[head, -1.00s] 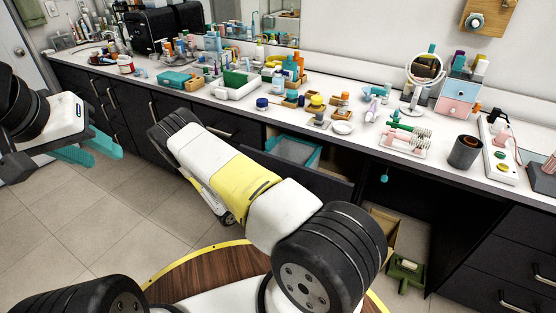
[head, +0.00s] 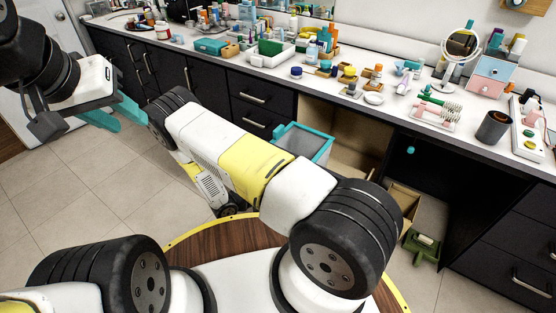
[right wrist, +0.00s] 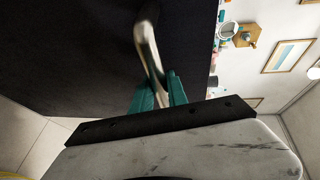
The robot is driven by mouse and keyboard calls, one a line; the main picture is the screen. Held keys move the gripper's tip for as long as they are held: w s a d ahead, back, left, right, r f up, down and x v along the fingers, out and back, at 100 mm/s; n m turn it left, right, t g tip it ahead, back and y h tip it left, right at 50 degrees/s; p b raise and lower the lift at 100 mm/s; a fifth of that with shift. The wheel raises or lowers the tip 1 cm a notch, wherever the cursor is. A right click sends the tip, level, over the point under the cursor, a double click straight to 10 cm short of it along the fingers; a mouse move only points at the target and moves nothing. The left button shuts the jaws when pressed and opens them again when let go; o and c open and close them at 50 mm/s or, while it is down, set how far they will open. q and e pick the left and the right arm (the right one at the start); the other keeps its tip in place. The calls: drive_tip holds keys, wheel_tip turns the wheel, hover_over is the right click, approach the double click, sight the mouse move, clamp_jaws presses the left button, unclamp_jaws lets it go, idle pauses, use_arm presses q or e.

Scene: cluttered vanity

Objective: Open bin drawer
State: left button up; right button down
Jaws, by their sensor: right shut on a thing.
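The bin drawer is pulled out of the dark cabinet, and its grey, teal-rimmed bin (head: 303,141) shows in the head view. The drawer front is mostly hidden behind my right arm there. In the right wrist view the dark front panel (right wrist: 70,50) fills the upper left, with a curved metal handle (right wrist: 147,38) on it. My right gripper (right wrist: 158,90) is shut on the handle with its teal fingers. My left gripper (head: 116,112) is open and empty at the left of the head view, away from the drawer.
The countertop (head: 395,106) above is crowded with bottles, jars and a round mirror (head: 460,46). An open cabinet space (head: 345,125) shows beside the bin. A green object (head: 423,246) stands on the floor at right. The tiled floor (head: 70,190) at left is clear.

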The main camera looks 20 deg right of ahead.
drive_tip(key=shift+s, duration=0.15)
drive_tip(key=c, duration=1.3)
unclamp_jaws()
drive_tip(key=shift+a, duration=0.15)
